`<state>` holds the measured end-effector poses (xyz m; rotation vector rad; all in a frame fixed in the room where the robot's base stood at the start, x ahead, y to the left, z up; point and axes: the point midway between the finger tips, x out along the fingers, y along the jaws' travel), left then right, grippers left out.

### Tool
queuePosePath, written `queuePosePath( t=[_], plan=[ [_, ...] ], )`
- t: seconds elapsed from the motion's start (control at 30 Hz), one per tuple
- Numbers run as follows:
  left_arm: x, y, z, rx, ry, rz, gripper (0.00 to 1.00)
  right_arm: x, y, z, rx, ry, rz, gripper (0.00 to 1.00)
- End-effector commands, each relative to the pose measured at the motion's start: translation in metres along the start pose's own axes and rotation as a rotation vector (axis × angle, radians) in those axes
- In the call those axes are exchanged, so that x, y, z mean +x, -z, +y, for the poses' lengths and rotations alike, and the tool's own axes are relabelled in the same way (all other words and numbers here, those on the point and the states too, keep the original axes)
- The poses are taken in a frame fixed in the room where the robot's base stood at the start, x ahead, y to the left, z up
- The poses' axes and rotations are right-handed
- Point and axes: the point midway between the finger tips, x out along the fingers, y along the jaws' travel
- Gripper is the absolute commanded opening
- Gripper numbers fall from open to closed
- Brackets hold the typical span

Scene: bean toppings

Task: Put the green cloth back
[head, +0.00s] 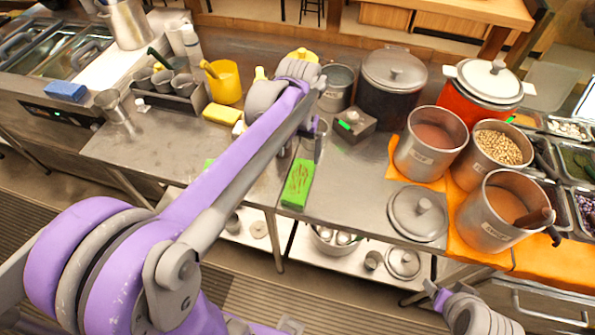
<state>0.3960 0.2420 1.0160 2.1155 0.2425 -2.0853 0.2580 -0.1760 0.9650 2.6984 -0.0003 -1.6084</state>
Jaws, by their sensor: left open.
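The green cloth (298,184) is a bright green strip with brown stains. It lies at the front edge of the steel table, left of the grey pot lid. My left arm reaches across the table from the lower left. My left gripper (318,142) hangs just beyond the far end of the cloth; it is small and partly hidden by the arm, open and not on the cloth. A smaller green patch (208,163) shows at the table edge behind my left arm. My right arm shows at the lower right, with its gripper not visible.
A grey box (355,124) with a green mark stands behind the cloth. Steel pots (431,142) stand on an orange cloth (464,240) at right. A pot lid (417,214) lies near the front edge. A yellow jug (224,82) and a yellow sponge (221,114) are at left.

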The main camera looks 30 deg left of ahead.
Motion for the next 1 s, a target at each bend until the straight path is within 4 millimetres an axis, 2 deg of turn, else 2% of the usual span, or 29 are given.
queuePosePath(
  t=[0.23,0.4,0.5,0.7,1.0],
  plan=[
    [0.005,-0.065,0.018,0.089,-0.017,0.179,1.00,0.000,0.000,0.000,0.000,0.000,0.000,0.67],
    [0.023,-0.113,0.027,0.163,-0.036,0.335,1.00,0.000,0.000,0.000,0.000,0.000,0.000,0.67],
    [0.035,-0.132,0.030,0.193,-0.047,0.406,1.00,0.000,0.000,0.000,0.000,0.000,0.000,0.67],
    [0.048,-0.150,0.032,0.223,-0.057,0.475,1.00,0.000,0.000,0.000,0.000,0.000,0.000,0.67],
    [0.048,-0.150,0.032,0.225,-0.058,0.481,1.00,0.000,0.000,0.000,0.000,0.000,0.000,0.67]
  ],
)
